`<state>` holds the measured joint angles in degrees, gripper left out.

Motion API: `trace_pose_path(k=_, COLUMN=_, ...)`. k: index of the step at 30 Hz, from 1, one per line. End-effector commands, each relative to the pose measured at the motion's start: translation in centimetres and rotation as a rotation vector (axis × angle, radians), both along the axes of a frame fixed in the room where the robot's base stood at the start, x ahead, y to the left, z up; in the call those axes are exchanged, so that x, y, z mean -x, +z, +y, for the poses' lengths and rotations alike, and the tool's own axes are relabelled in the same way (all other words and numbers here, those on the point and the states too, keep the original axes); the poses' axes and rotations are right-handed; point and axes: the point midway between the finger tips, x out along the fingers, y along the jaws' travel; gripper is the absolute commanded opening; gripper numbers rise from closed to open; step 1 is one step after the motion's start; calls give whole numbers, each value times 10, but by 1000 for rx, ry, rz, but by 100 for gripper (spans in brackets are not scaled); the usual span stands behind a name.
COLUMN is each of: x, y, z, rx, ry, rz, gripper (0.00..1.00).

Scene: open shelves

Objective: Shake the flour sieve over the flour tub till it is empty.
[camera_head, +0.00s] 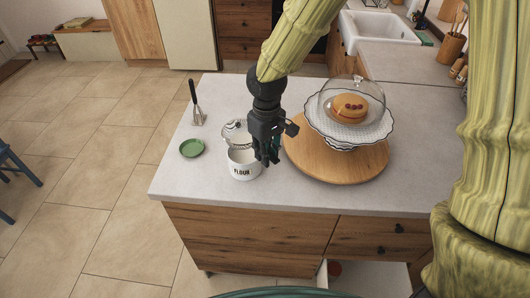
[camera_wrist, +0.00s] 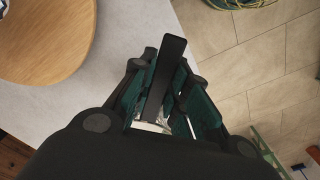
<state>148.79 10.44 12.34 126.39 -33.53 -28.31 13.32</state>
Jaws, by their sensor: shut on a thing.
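The white flour tub (camera_head: 243,172), lettered FLOUR, stands upright on the counter near its front edge. My gripper (camera_head: 268,158) points down just right of the tub, close to its rim. In the wrist view my gripper (camera_wrist: 163,95) is shut on a black handle (camera_wrist: 168,65), which I take for the handle of the flour sieve. A bright metallic part (camera_wrist: 152,122) shows beneath the handle, mostly hidden by my gripper. The sieve's bowl is not clear in the head view, and I cannot tell whether flour is in it. The tub's inside is hard to make out.
A round wooden board (camera_head: 335,168) with a cake (camera_head: 350,107) under a glass dome is close right of my gripper. A patterned pale vessel (camera_head: 237,131) stands behind the tub. A green dish (camera_head: 192,148) and a whisk (camera_head: 198,115) lie left. The counter's front-left corner is clear.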

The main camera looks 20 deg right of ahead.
Motion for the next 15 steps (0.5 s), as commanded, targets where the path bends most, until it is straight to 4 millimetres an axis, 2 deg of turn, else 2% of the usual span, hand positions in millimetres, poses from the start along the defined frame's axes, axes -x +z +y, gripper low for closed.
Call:
trace_pose_path(k=3, x=-6, y=2, z=-14, rx=0, ry=-2, rz=0, gripper=0)
trace_pose_path(k=5, x=-6, y=1, z=-15, rx=0, ry=0, rz=0, gripper=0)
trace_pose_path(k=11, x=-5, y=1, z=-14, rx=1, ry=0, rz=0, gripper=0)
trace_pose_path(k=15, x=-1, y=1, z=-2, rx=3, ry=2, rz=0, gripper=0)
